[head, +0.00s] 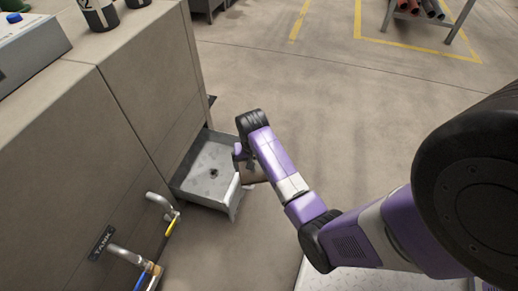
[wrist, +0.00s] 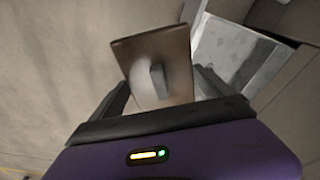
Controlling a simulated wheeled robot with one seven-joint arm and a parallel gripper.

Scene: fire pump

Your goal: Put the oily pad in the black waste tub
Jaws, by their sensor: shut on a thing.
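My gripper (head: 247,165) is shut on a flat brown square piece that I take to be the oily pad (wrist: 128,52). It shows between the two dark fingers in the wrist view, with a small grey shape on its face. In the head view the pad (head: 254,176) is a small brown patch, partly hidden by the gripper. The gripper holds it by the right side of a grey metal tray (head: 206,160). I cannot make out the black waste tub in either view.
The tray has a dark spot inside and sits against a beige cabinet (head: 85,125). Pipes with a yellow-handled valve (head: 171,226) and a blue-handled one stick out from the cabinet. Open concrete floor (head: 330,110) lies to the right. A rack (head: 430,17) stands at the back.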

